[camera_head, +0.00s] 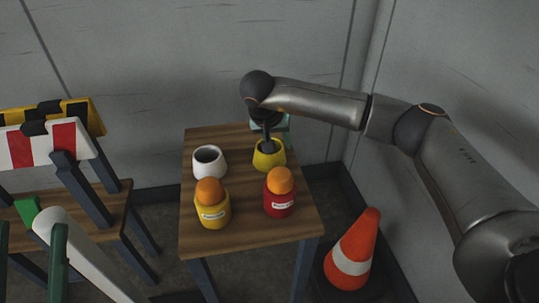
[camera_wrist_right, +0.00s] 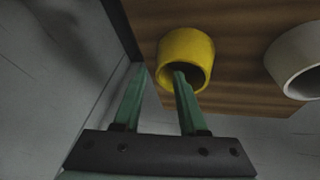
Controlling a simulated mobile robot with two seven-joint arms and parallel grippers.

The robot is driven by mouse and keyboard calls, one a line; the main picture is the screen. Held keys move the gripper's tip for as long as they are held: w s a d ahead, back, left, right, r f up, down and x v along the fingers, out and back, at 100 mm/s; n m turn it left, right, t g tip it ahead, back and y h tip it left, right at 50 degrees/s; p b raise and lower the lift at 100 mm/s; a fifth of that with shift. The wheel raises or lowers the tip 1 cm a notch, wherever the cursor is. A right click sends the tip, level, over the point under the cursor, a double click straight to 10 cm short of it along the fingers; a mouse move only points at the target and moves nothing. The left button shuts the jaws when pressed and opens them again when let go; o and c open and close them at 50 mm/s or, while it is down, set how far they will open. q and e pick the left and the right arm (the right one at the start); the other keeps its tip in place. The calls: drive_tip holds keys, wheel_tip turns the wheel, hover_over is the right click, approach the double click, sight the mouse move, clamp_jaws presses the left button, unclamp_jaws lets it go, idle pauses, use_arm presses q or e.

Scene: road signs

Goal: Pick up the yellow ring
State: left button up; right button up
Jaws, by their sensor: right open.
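The yellow ring (camera_head: 277,158) stands on the wooden table at its back right corner. In the right wrist view the yellow ring (camera_wrist_right: 187,48) is a thick, hollow cup-like piece with its opening towards my gripper. My right gripper (camera_head: 266,147) is above it, pointing down. In the wrist view the right gripper (camera_wrist_right: 162,71) is open, with one green finger reaching into the ring's opening and the other outside its wall. I cannot tell whether the fingers touch it.
On the table (camera_head: 246,233) are a white ring (camera_head: 209,171), a yellow jar with an orange ball (camera_head: 213,212) and a red jar with an orange ball (camera_head: 279,204). A traffic cone (camera_head: 351,248) stands right. Striped barriers (camera_head: 45,143) are left. Walls are close behind and right.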

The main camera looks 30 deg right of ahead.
sight(283, 148)
drive_tip(key=b+x, duration=0.1)
drive_tip(key=x, duration=0.3)
drive_tip(key=shift+d+f, duration=0.25)
drive_tip(key=shift+f, duration=0.1)
drive_tip(key=shift+c, duration=0.3)
clamp_jaws()
drive_tip(key=shift+r, duration=0.1)
